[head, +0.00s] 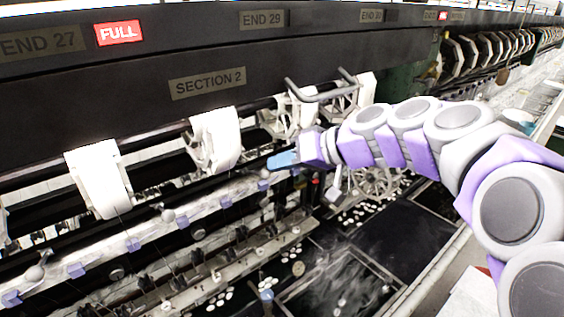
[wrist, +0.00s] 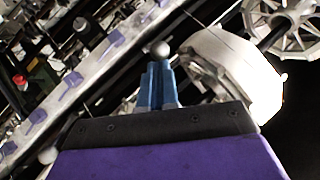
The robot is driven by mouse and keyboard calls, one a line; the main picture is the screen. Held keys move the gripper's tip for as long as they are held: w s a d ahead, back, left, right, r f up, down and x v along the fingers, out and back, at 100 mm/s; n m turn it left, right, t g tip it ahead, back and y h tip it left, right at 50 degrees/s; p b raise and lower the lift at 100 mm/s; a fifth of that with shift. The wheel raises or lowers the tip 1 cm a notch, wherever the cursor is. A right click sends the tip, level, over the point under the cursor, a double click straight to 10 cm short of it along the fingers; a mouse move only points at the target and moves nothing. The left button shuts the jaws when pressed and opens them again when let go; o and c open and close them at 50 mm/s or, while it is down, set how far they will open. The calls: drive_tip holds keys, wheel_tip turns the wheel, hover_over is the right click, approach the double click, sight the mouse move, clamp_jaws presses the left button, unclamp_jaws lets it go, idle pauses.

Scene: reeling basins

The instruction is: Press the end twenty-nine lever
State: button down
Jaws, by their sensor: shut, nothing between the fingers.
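My gripper (head: 276,162) has blue fingers, shut and empty, reaching left over the pale rail in front of the white reels. In the wrist view my gripper (wrist: 158,72) points at a round grey lever knob (wrist: 160,48), just beyond the fingertips. Whether they touch cannot be told. The END 29 sign (head: 263,19) is on the dark beam above. In the head view the fingers hide most of the lever near them. Other ball-ended levers show further left, one at mid-rail (head: 168,215) and one near the left edge (head: 35,272).
White reels (head: 214,140) stand behind the rail, one close beside my fingers in the wrist view (wrist: 235,75). Purple blocks (head: 133,245) line the rail. Dark basins (head: 345,285) with white cocoons lie below. A grey bar handle (head: 320,97) sticks out above my gripper.

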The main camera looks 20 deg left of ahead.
drive_tip(key=shift+f, duration=0.2)
wheel_tip(320, 180, down, 6)
drive_tip(key=s+d+n+t+y+b, duration=0.1)
drive_tip(key=y+b, duration=0.4)
drive_tip(key=b, duration=1.6)
drive_tip(key=shift+d+n, duration=0.45)
drive_tip(key=shift+n, duration=0.05)
drive_tip(key=shift+d, duration=0.1)
drive_tip(key=s+d, duration=0.1)
drive_tip(key=d, duration=1.6)
drive_tip(key=shift+p, duration=0.3)
drive_tip(key=shift+s, duration=0.1)
